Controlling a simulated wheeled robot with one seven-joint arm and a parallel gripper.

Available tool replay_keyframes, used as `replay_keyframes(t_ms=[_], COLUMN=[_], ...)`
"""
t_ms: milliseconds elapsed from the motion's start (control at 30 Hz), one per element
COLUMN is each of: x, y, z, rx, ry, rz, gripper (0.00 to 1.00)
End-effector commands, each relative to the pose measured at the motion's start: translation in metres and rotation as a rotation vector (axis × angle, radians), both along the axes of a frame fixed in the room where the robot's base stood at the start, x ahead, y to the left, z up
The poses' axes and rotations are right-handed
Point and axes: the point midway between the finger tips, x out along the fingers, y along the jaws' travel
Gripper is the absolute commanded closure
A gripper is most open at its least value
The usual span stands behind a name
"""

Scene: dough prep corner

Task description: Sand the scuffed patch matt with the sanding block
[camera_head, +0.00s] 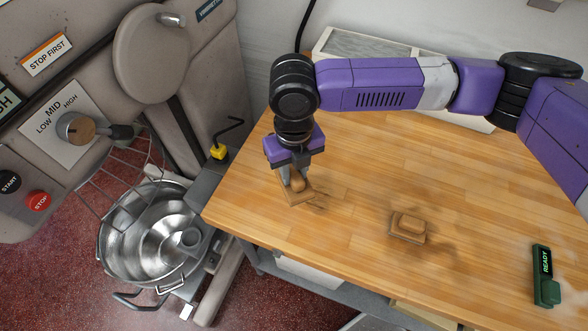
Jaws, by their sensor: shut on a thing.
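My gripper (293,175) points down over the left part of the wooden worktop (350,170). It is shut on the raised grip of a small tan block (295,196), which looks like the sanding block. The block is at the worktop surface; its underside is hidden. Dark scuff marks (319,205) show on the wood just right of the block. A second brown block (408,227) lies apart to the right, with a darker smudged area (440,247) around it. I cannot tell for sure which dark area is the scuffed patch.
A mixer with a steel bowl (120,255) stands left of the worktop. A yellow-based hex key (218,152) is near the left edge. A green READY device (543,262) lies at the right. A pale framed tray (365,47) is at the back, behind my arm.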

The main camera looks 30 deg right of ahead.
Motion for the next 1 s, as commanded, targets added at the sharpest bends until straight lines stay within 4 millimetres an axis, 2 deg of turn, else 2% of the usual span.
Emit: replay_keyframes(t_ms=[267, 800, 1000], x=[0.0, 0.0, 0.001], y=[0.0, 0.0, 0.0], z=[-0.009, -0.053, -0.058], rx=[0.0, 0.001, 0.001], ry=[0.0, 0.0, -0.001], rz=[-0.001, -0.002, -0.002], gripper=[1.0, 1.0, 1.0])
